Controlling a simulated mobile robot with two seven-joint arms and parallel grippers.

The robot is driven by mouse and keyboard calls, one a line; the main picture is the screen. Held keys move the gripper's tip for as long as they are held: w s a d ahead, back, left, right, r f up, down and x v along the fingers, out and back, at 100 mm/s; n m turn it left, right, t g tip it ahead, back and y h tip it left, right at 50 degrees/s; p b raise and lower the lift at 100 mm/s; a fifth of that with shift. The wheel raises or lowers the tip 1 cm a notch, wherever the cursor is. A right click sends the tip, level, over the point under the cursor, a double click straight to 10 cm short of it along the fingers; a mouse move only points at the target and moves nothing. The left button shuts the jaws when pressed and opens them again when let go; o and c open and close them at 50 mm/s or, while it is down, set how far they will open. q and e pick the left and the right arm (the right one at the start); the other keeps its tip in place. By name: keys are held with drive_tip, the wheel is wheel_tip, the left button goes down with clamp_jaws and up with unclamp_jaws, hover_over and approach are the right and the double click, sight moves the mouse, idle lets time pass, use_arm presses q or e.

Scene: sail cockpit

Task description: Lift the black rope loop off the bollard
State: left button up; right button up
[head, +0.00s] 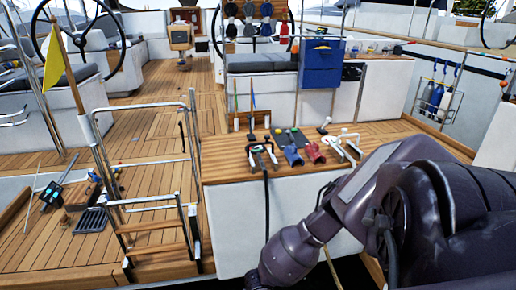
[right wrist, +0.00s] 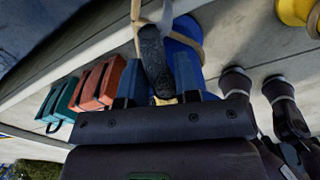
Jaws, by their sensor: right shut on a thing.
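In the right wrist view, my right gripper (right wrist: 160,78) has its two blue fingers on either side of a thick dark piece (right wrist: 153,52), which looks like the black rope loop. The gripper is shut on it. A blue drum-shaped body (right wrist: 186,32) stands close behind, with tan rope around it. It may be the bollard, and the fingers hide part of it. I cannot tell whether the dark piece touches it. In the head view my right arm reaches down to the bottom edge, and its gripper is out of frame. My left gripper is not in view.
In the wrist view, red (right wrist: 100,84) and teal (right wrist: 66,104) block-like things lie left, dark cylinders (right wrist: 237,85) right, and a yellow rounded thing (right wrist: 295,10) at upper right. In the head view, a wooden-topped counter (head: 225,172) carries fittings; a metal ladder (head: 152,226) stands left.

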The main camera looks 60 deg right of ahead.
clamp_jaws()
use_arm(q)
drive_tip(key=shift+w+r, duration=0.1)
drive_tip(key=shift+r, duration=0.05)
use_arm(e)
drive_tip(key=shift+r, duration=0.2)
use_arm(q)
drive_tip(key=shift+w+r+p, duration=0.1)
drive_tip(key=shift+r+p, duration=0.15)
drive_tip(key=shift+p, duration=0.05)
use_arm(e)
drive_tip(key=shift+r, duration=0.45)
drive_tip(key=shift+a, duration=0.1)
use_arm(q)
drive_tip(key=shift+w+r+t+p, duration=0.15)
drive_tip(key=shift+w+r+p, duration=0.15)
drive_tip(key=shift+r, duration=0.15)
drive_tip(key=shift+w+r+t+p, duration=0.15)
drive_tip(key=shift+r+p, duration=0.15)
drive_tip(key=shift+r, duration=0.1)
use_arm(e)
drive_tip(key=shift+s+a, duration=0.35)
drive_tip(key=shift+a, duration=0.5)
drive_tip(key=shift+s+a, duration=0.35)
drive_tip(key=shift+a, duration=0.45)
